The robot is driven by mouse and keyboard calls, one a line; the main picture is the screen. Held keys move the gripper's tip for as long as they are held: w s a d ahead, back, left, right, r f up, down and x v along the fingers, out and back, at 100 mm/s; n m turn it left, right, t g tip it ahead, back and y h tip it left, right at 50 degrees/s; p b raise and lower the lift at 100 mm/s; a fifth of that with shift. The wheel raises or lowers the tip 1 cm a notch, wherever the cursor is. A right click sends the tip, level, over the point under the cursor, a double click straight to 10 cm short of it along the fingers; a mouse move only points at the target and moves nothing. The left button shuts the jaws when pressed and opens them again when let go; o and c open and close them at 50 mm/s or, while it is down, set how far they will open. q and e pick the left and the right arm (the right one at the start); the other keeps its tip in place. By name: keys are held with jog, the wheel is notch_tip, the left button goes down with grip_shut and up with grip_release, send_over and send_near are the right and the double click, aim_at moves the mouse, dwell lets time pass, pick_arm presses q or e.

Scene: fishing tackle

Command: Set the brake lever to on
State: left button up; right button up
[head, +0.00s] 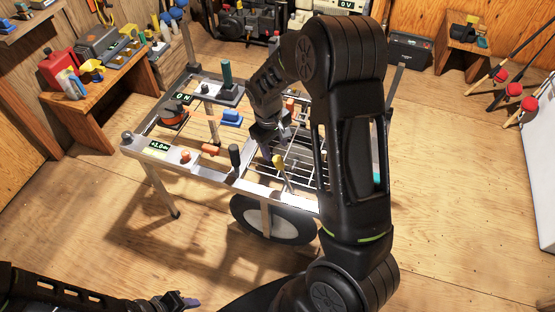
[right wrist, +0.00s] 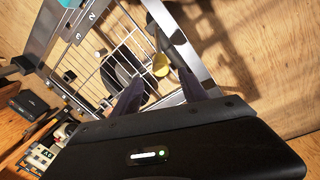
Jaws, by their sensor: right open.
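A lever with a yellow knob (head: 278,161) stands at the cart's front rail, above the wheel; no label on it is readable, so I cannot confirm it is the brake lever. In the right wrist view the yellow knob (right wrist: 161,64) appears beyond and between my fingertips, apart from them. My right gripper (head: 270,137) is open and empty over the cart's wire rack, just behind the lever; its two dark fingers also show in the wrist view (right wrist: 163,88). My left gripper (head: 182,301) is low at the bottom left, away from the cart; its jaw opening is unclear.
The metal cart frame (head: 137,146) carries a dark upright handle (head: 235,156), an orange handle (head: 211,149), a blue block (head: 231,117) and a green-handled lever (head: 227,74). The wheel (head: 270,222) is below.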

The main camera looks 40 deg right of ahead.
aim_at(277, 158)
jog(key=shift+w+d+f, duration=0.1)
jog(key=shift+d+f, duration=0.05)
jog(key=shift+f, duration=1.15)
jog(key=shift+s+d+f, duration=0.1)
jog(key=shift+d+f, duration=0.1)
jog(key=shift+f, duration=1.15)
jog(key=shift+w+d+f, duration=0.1)
jog(key=shift+d+f, duration=0.05)
jog(key=shift+f, duration=1.15)
jog(key=shift+c, duration=0.2)
grip_shut()
